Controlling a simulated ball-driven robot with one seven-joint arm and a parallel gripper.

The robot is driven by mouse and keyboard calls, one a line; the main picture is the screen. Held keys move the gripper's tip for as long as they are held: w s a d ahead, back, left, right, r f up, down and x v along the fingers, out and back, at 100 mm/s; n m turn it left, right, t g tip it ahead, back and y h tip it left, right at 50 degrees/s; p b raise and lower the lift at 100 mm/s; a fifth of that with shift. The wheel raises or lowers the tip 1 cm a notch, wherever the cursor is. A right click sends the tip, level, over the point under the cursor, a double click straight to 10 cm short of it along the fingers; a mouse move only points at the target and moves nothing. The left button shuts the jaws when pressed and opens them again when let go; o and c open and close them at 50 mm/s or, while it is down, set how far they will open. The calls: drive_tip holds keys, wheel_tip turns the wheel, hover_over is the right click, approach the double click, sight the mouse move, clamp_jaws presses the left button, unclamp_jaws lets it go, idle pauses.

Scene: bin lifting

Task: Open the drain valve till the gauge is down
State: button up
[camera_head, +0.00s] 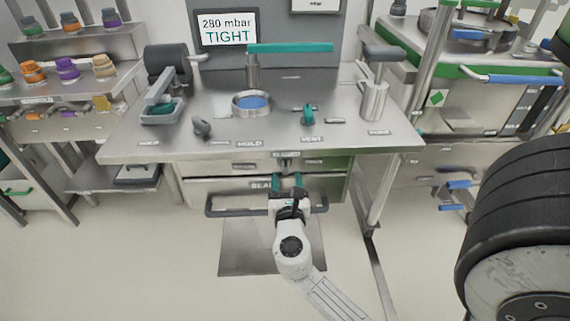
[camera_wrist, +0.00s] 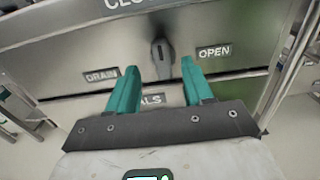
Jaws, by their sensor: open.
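The drain valve is a small dark grey lever (camera_wrist: 162,58) on the steel front panel in the wrist view. It stands roughly upright, between a DRAIN label (camera_wrist: 101,75) at left and an OPEN label (camera_wrist: 214,52) at right, with a partly cut-off label above. My gripper (camera_wrist: 158,68) has two teal fingers spread on either side of the lever's lower end, with no clear contact. In the head view my gripper (camera_head: 287,177) is at the bench front, just below the panel. The gauge display (camera_head: 227,29) reads 280 mbar TIGHT.
A drawer with a grey bar handle (camera_head: 228,211) lies under the panel, close to my gripper. The bench top (camera_head: 210,105) carries a blue-centred round port (camera_head: 252,102), a teal vent knob (camera_head: 308,115) and a pump cylinder (camera_head: 373,101).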

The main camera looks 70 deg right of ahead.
sight(286, 165)
drive_tip(key=x, duration=0.7)
drive_tip(key=shift+d, duration=0.3)
drive_tip(key=c, duration=0.7)
drive_tip(key=shift+c, duration=0.2)
